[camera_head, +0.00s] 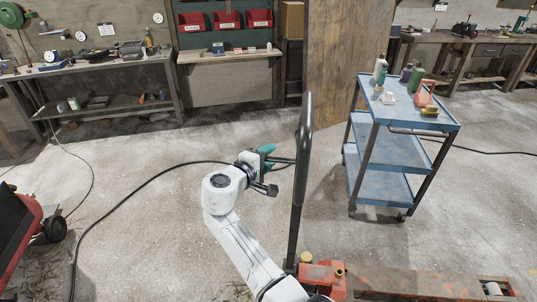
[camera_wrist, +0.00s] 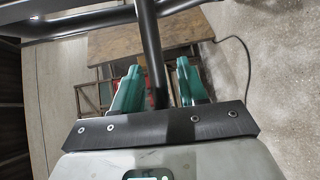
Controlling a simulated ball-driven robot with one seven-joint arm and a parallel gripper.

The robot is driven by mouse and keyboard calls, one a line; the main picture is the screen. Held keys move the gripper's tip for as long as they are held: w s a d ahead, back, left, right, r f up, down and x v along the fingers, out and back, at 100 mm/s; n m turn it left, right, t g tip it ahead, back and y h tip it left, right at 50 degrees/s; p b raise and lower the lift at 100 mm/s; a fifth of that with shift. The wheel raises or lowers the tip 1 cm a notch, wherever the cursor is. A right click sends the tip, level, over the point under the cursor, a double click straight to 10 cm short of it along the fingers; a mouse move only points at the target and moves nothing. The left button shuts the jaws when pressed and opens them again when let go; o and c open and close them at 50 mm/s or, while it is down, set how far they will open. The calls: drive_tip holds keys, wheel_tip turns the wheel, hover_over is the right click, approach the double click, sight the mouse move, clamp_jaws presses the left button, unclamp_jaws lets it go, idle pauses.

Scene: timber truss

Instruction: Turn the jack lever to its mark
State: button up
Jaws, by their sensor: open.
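The jack lever (camera_head: 298,190) is a long black bar with a thicker upper grip, standing nearly upright from the red jack (camera_head: 322,276) at the bottom of the head view. My gripper (camera_head: 272,157) is just left of the lever, about midway up it, with its teal fingers towards it. In the wrist view, the fingers of my gripper (camera_wrist: 160,68) are apart, and a dark bar (camera_wrist: 151,50), apparently the lever, runs between them. I cannot tell whether either finger touches it. I cannot make out the lever's mark.
A blue trolley (camera_head: 392,150) with bottles stands right of the lever. A black cable (camera_head: 130,195) crosses the floor. Workbenches (camera_head: 95,65) line the back wall. Open floor lies left of the arm.

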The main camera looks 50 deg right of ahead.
drive_tip(key=shift+d, duration=0.2)
clamp_jaws()
idle(0.3)
drive_tip(key=shift+f, duration=0.1)
